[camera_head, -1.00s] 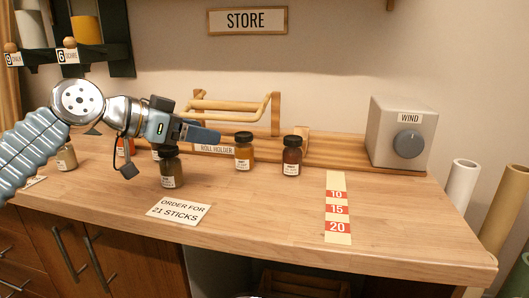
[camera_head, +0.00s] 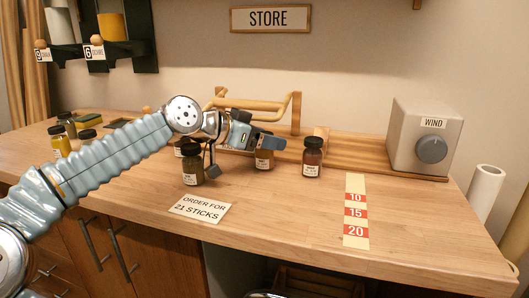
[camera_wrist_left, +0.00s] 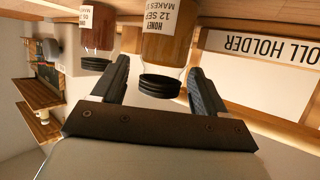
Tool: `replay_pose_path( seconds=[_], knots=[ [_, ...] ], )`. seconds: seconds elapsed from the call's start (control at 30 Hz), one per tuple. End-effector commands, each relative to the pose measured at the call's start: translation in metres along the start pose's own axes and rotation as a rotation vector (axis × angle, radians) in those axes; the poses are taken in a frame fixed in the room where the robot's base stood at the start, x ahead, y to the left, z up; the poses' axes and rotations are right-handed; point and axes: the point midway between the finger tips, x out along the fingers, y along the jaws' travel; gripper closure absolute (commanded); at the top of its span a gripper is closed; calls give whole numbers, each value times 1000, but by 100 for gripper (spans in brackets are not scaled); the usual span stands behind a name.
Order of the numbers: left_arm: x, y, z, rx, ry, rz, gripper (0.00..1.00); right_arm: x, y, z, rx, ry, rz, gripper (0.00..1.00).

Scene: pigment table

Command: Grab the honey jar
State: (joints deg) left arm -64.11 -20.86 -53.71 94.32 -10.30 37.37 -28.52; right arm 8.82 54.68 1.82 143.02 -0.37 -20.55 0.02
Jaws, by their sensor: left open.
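The honey jar (camera_head: 264,163), amber with a white label, stands on the table by the roll holder. In the head view my left gripper (camera_head: 268,143) covers its upper part. In the left wrist view, which is upside down, the honey jar (camera_wrist_left: 165,48) shows its label reading HONEY, and its black lid lies between the two spread fingers of my left gripper (camera_wrist_left: 160,88). The gripper is open, with a gap visible around the lid. My right gripper is not in view.
A dark red jar (camera_head: 312,160) stands just right of the honey jar. The wooden roll holder (camera_head: 345,165) runs behind. The order card (camera_head: 200,208) lies in front. The table front is clear around the number strip (camera_head: 356,205).

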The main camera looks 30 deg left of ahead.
Motion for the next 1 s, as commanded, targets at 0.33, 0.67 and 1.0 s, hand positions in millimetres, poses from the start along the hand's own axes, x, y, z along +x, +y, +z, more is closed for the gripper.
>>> replay_pose_path(
  seconds=[0.33,0.67,1.0],
  knots=[
    [0,0,0,0,0,0,73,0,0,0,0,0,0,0],
    [0,0,0,0,1,0,91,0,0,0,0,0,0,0],
    [-4,0,-10,0,0,-1,91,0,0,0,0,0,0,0]
  ],
)
